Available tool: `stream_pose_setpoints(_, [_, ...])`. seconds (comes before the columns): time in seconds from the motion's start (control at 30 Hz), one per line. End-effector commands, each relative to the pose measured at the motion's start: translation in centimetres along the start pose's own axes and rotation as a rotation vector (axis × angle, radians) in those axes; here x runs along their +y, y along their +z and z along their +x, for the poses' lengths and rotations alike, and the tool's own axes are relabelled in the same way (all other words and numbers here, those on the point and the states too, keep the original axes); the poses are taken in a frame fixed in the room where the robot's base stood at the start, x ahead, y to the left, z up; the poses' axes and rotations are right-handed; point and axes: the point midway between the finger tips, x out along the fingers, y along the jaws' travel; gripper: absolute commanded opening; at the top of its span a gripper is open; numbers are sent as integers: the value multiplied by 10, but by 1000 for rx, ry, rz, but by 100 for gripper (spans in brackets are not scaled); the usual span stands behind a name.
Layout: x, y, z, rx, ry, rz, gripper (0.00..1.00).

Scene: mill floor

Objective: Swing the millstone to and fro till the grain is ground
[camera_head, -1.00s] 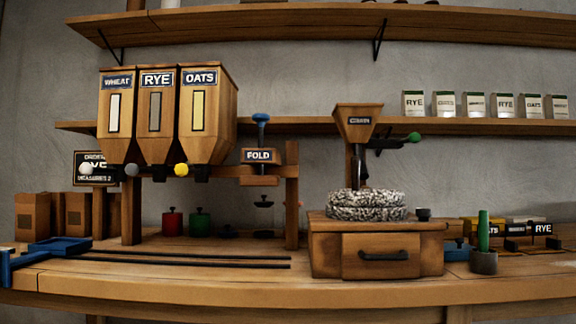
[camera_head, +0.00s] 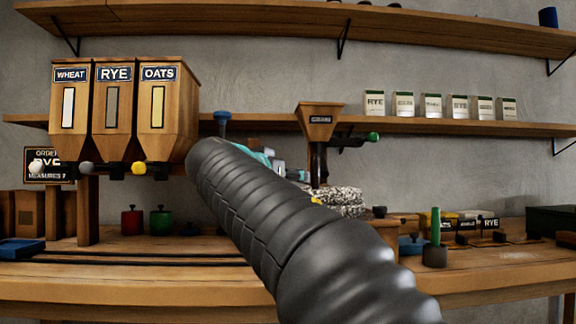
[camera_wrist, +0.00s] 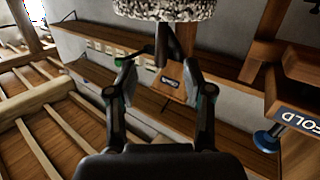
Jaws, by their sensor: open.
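The millstone (camera_head: 340,198) is a speckled grey round stone on the wooden mill, partly hidden behind my arm in the head view. In the wrist view its speckled edge (camera_wrist: 165,8) shows at the top. The wooden hopper (camera_head: 320,120) stands above it in the head view, and the lever with a green knob (camera_head: 373,137) reaches right beside the hopper. My gripper (camera_wrist: 160,75) is open and empty in the wrist view. The hopper (camera_wrist: 172,82) shows beyond its fingers, with no contact visible. The mill's drawer front is hidden by my arm.
Bins for wheat, rye and oats (camera_head: 115,115) stand left. The FOLD station (camera_wrist: 300,110) is close on the right in the wrist view. A green-handled tool in a grey cup (camera_head: 435,240) stands right of the mill. Labelled packets (camera_head: 440,105) line the shelf. The front right bench is mostly clear.

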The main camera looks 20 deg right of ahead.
Motion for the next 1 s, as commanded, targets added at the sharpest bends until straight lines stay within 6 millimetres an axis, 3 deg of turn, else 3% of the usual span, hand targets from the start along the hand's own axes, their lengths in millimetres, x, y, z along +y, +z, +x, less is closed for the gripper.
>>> stream_pose_setpoints(0.13, [-7, -29, 0, 80, 35, 67, 52])
stream_pose_setpoints(0.37, [-6, -39, 15, 102, 47, 85, 52])
stream_pose_setpoints(1.0, [-1, -49, 122, 99, 46, 84, 52])
